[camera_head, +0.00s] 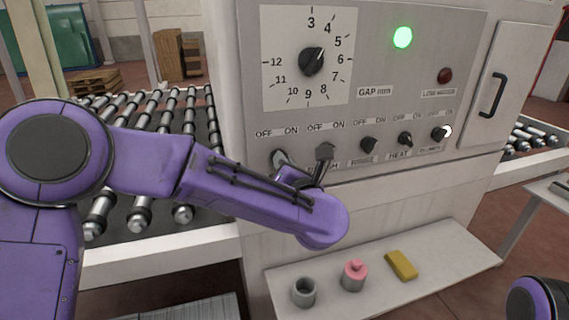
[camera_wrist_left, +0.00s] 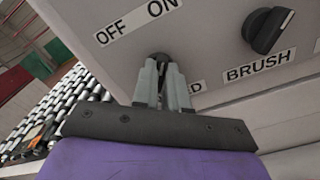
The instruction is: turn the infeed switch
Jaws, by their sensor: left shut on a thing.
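The infeed switch (camera_wrist_left: 160,57) is a small dark knob under an OFF/ON label on the grey machine front; only the end of its label shows in the left wrist view. My left gripper (camera_wrist_left: 162,72) is shut on it, with both grey fingers close together around the knob. In the head view my left gripper (camera_head: 281,160) reaches up to the leftmost switch of the lower row. The fingers mostly hide the knob, so I cannot tell which way it points. My right gripper is out of view.
The brush switch (camera_wrist_left: 268,31) is just right of my left gripper. Further right are more switches, including the heat switch (camera_head: 405,139). Above are a gap dial (camera_head: 312,61) and a lit green lamp (camera_head: 402,37). A shelf (camera_head: 440,262) below holds small items. Roller conveyors flank the machine.

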